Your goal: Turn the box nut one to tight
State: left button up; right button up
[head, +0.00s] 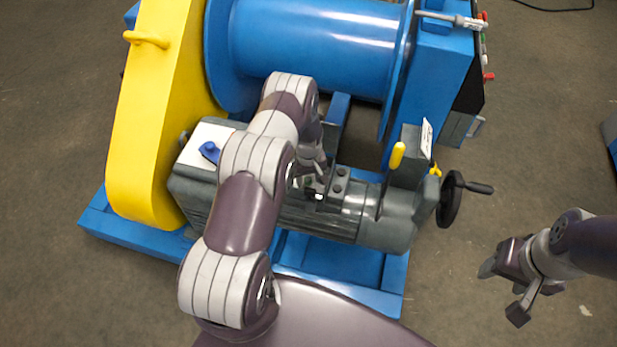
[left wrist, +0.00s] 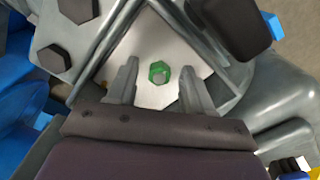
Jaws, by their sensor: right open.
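A green hex nut (left wrist: 159,72) sits on a pale square plate (left wrist: 200,62) in the left wrist view; I take it for box nut one. My left gripper (left wrist: 158,80) is open, with its two fingers on either side of the nut in the picture and a visible gap to each. I cannot tell how high the fingertips are above the plate. In the head view my left gripper (head: 316,186) is over the grey motor (head: 340,215), and my arm hides much of this area. My right gripper (head: 503,292) is open and empty, over the floor at the right.
Large dark bolt heads (left wrist: 54,58) stand near the plate. A yellow guard (head: 155,105) and blue drum (head: 310,45) rise behind the motor. A black handwheel (head: 450,198) and yellow lever (head: 397,155) are at the motor's right. The floor at right is mostly clear.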

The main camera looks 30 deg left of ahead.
aim_at(308, 181)
pick_arm(q)
notch_tip(308, 181, up, 13)
jog(key=shift+f+p, duration=0.15)
jog(key=shift+p, duration=0.25)
dwell(0.4)
